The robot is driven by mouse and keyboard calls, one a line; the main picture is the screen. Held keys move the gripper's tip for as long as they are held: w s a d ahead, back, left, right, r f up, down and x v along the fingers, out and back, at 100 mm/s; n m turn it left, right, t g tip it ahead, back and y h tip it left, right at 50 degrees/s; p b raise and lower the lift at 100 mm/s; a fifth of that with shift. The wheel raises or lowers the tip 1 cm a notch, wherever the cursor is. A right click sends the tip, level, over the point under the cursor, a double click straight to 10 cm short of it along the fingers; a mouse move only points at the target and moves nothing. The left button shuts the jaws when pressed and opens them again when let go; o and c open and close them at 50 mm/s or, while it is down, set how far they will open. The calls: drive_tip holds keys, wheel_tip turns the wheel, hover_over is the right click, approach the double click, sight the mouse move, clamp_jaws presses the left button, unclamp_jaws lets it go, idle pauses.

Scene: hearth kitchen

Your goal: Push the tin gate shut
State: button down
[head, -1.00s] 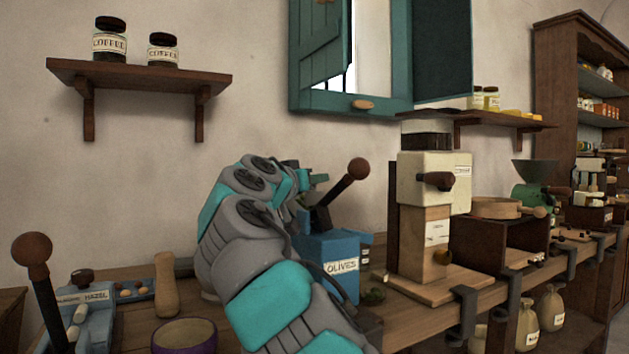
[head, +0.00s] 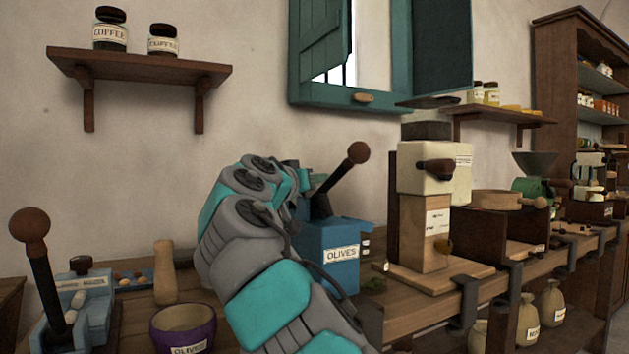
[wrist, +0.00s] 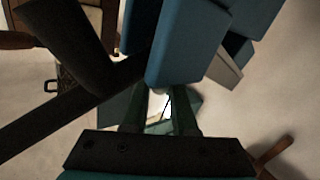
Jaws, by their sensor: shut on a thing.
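A blue machine labelled OLIVES (head: 330,262) stands on the wooden counter, with a black lever ending in a brown ball (head: 357,152). My arm covers its left side in the head view, and hides my gripper there. The black lever bar (wrist: 60,120) crosses the left of that view. I cannot pick out the tin gate for certain.
A cream and wood grinder (head: 424,235) stands just right of the blue machine. A purple bowl (head: 208,333), a wooden pestle (head: 165,275) and another blue lever machine (head: 85,310) are at left. A wall shelf (head: 140,66) holds two coffee jars.

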drive_tip(key=shift+f, duration=0.15)
drive_tip(key=c, duration=0.7)
unclamp_jaws()
drive_tip(key=shift+b+v, duration=0.85)
drive_tip(key=shift+v, duration=3.05)
